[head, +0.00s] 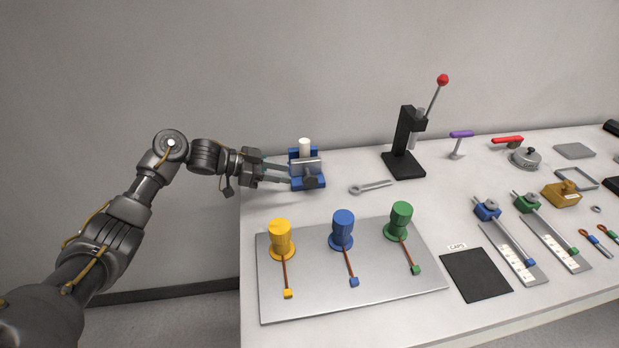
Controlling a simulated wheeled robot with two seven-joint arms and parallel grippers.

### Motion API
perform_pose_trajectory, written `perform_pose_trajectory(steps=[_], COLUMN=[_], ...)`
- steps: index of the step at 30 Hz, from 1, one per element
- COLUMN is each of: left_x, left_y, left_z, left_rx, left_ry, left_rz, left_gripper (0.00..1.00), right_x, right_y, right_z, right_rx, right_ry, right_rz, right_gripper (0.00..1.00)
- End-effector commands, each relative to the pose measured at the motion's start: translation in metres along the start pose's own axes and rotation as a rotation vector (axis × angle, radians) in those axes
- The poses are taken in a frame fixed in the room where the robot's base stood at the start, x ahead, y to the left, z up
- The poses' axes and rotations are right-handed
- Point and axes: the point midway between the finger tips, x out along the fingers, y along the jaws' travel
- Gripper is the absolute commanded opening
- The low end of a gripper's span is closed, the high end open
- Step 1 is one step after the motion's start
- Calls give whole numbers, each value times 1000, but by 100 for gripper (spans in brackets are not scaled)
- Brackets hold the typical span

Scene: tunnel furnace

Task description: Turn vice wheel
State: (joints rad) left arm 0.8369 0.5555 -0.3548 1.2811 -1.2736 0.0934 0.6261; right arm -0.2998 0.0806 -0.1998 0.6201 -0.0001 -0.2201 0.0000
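A small blue vice (296,155) stands near the left back part of the table, with a white cylinder (305,147) upright in it. A grey bar crosses the vice, and a dark round part (314,182), perhaps its wheel, shows low on the near side. My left gripper (288,174) reaches in from the left. Its two fingers are apart, with their tips at the vice's left side. I cannot tell whether they touch it. My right gripper is not in view.
A wrench (371,187) lies right of the vice, and a black lever press (404,150) with a red knob stands behind it. A grey plate (352,284) with yellow, blue and green capped posts is in front. Several tools fill the right side.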

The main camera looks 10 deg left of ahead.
Motion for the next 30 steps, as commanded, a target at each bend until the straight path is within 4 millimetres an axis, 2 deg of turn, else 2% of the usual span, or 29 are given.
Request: perform_pose_trajectory(steps=[3,9,15,26,27,30], left_x=[24,60,82,88,88,88], left_y=[2,1,1,1,1,1], left_z=[-3,-2,-1,0,0,0], left_rx=[-3,-3,-2,-1,-1,-1], left_ry=[2,1,0,-1,-1,-1], left_rz=[5,3,2,1,1,1], left_gripper=[35,35,35,35,33,20], right_x=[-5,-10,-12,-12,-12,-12], right_y=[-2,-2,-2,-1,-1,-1], right_z=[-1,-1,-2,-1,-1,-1], right_rx=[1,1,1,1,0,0], right_ry=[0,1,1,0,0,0], right_rz=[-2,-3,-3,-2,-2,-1], right_gripper=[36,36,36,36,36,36])
